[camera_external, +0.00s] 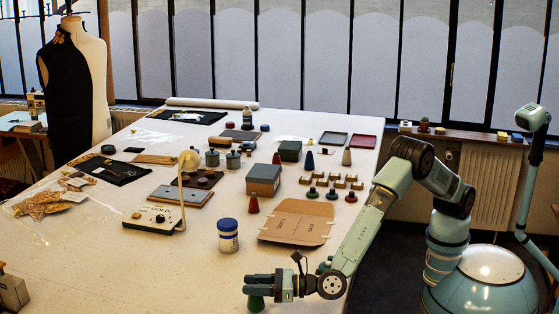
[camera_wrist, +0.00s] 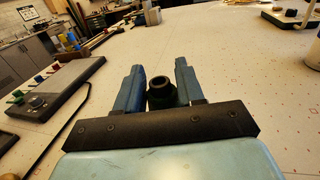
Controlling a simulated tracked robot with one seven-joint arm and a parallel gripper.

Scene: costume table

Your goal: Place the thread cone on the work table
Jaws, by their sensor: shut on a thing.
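My gripper (camera_external: 256,286) is low over the near part of the white work table (camera_external: 150,275). It is shut on a dark green thread cone (camera_external: 256,303), whose lower part shows beneath the fingers. In the wrist view, the cone's dark round top with a hole (camera_wrist: 160,83) sits between the two blue fingers of my gripper (camera_wrist: 158,78). The cone looks about upright. I cannot tell whether its base touches the table. A red cone (camera_external: 253,205) and a blue cone (camera_external: 309,161) stand farther back on the table.
A blue-lidded white jar (camera_external: 228,236) and a cardboard piece (camera_external: 297,222) lie beyond my gripper. A control box with knobs (camera_wrist: 55,85) is at left in the wrist view. The table left of my gripper is bare. Several boxes and tools crowd the table's middle.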

